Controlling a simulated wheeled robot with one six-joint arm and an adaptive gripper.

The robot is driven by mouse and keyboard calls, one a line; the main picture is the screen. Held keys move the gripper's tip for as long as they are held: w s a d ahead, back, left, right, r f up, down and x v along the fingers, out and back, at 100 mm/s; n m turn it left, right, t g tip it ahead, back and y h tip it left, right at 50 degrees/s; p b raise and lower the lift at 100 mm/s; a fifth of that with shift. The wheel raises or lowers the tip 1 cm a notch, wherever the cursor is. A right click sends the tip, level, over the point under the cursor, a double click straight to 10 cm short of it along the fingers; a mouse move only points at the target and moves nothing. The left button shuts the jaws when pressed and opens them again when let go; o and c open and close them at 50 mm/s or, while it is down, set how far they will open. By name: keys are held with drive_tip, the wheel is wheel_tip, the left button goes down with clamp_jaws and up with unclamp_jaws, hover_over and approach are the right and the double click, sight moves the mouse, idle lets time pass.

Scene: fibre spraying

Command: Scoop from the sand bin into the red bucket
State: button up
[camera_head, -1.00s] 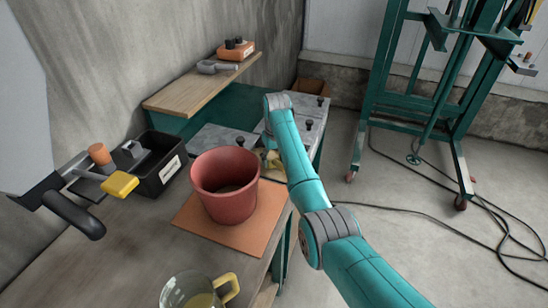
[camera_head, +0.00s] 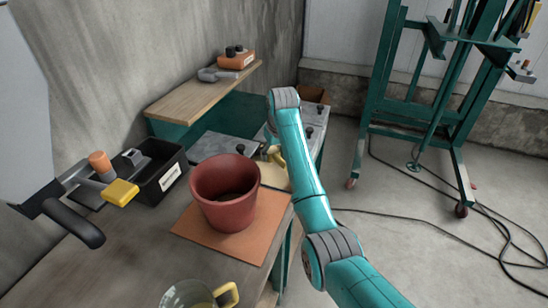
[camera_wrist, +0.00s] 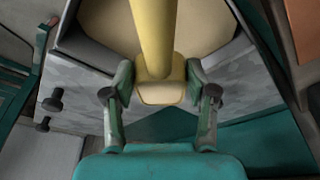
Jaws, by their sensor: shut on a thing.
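The red bucket (camera_head: 228,205) stands upright on an orange-brown mat (camera_head: 262,232) on the workbench, with a dark inside. My gripper (camera_wrist: 160,82) is shut on the yellow handle (camera_wrist: 153,35) of a tool, which looks like the scoop. The handle runs away from the fingers over a pale sand surface inside a dark-rimmed bin (camera_wrist: 68,40) in the wrist view. The tool's far end is out of view, so I cannot tell if it touches the sand. In the head view the yellow tool (camera_head: 276,154) shows beside my arm, behind and right of the bucket; my fingers are hidden there.
A black labelled box (camera_head: 165,180) stands left of the bucket. A clear jug with a yellow handle (camera_head: 190,293) stands at the near bench edge. A wooden shelf (camera_head: 200,92) is at the back. A teal frame (camera_head: 415,110) and cables stand on the floor at right.

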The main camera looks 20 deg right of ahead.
drive_tip(key=shift+r+t, duration=0.5)
drive_tip(key=shift+r, duration=1.1)
